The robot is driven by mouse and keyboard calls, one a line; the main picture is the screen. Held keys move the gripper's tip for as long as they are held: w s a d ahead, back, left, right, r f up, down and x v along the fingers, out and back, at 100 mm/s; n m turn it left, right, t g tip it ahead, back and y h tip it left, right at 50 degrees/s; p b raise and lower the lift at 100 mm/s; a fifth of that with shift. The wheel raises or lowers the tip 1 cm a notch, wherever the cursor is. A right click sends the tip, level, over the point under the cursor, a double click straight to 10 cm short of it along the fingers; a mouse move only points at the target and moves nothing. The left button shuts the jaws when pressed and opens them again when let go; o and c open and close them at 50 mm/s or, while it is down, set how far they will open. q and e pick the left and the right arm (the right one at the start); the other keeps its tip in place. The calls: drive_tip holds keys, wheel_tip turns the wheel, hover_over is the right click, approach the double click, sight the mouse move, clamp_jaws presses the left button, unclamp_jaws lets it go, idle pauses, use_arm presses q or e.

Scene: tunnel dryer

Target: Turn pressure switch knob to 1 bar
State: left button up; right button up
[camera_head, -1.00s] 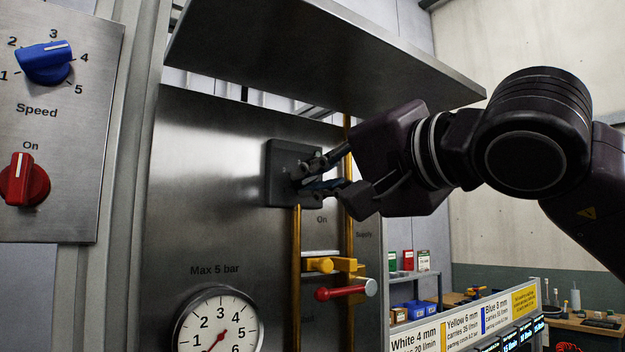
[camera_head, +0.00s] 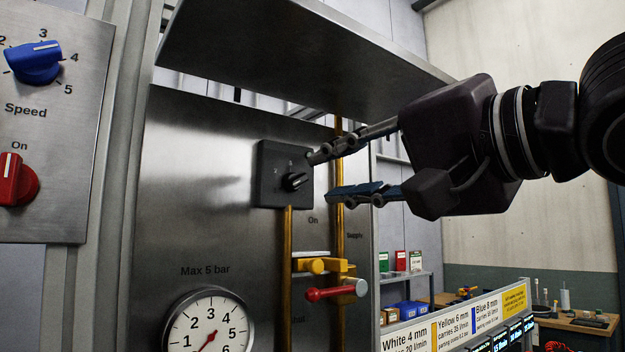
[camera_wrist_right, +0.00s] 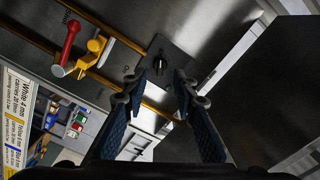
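The pressure switch is a dark square box (camera_head: 267,172) on the steel panel, with a small black knob (camera_head: 295,181) on its front. The knob's light mark is small, and the numbers around it are too faint to read surely. My right gripper (camera_head: 318,175) is open and empty, just right of the knob and apart from it, its fingers pointing at the switch. In the right wrist view the knob (camera_wrist_right: 158,62) shows beyond the gap between the open fingers (camera_wrist_right: 158,82). My left gripper is not in view.
A pressure gauge (camera_head: 208,325) marked Max 5 bar sits below. Brass pipes (camera_head: 287,235) and a red-handled valve (camera_head: 330,293) are under the switch. A steel hood plate (camera_head: 290,60) overhangs above. A blue speed knob (camera_head: 35,62) and a red knob (camera_head: 17,180) are at left.

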drive_tip(key=v, duration=0.5)
idle(0.4)
